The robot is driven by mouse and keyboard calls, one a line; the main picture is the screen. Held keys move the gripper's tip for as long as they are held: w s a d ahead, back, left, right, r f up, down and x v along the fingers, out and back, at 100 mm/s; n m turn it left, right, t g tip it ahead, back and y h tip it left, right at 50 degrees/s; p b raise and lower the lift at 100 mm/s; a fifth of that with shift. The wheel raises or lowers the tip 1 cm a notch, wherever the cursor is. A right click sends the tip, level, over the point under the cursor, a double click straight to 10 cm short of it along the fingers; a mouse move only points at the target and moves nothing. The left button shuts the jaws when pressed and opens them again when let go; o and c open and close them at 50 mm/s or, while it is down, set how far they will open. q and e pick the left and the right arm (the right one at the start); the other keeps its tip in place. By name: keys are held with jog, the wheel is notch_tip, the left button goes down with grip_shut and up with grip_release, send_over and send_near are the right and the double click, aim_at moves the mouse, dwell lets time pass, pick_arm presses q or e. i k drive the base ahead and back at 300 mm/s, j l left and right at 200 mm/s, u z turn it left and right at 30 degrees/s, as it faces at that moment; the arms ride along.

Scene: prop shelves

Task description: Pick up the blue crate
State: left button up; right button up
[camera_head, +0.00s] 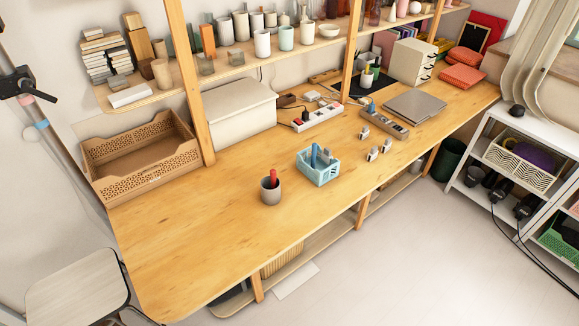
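The small light-blue crate (321,178) stands upright on the wooden table (180,235), near the middle of the view. It has openwork sides and holds a few upright blue and grey items. Neither of my grippers shows in the head view, and nothing is gripping the crate.
A grey cup (271,194) with a red item stands left of the crate. Small grey pieces (373,154) lie to its right, and a power strip (318,118) is behind it. Shelf posts (190,85) rise at the back. The table's front left is clear.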

aim_at(323, 172)
jog(key=i+l+u, duration=0.1)
jog(key=u, duration=0.35)
jog(key=i+l+u, duration=0.1)
jog(key=l+u, duration=0.2)
jog(key=u, duration=0.15)
jog(key=l+u, duration=0.25)
jog(key=u, duration=0.2)
jog(key=l+u, duration=0.3)
jog(key=u, duration=0.15)
jog(key=l+u, duration=0.15)
jog(key=l, duration=0.25)
jog(key=k+l+u, duration=0.1)
jog(key=l, duration=0.3)
jog(key=k+l+u, duration=0.15)
jog(key=l, duration=0.25)
jog(key=k+l+u, duration=0.15)
jog(key=l, duration=0.25)
jog(key=l+u, duration=0.15)
jog(key=l, duration=0.2)
jog(key=k+l+u, duration=0.1)
jog(key=l, duration=0.25)
jog(key=k, duration=0.1)
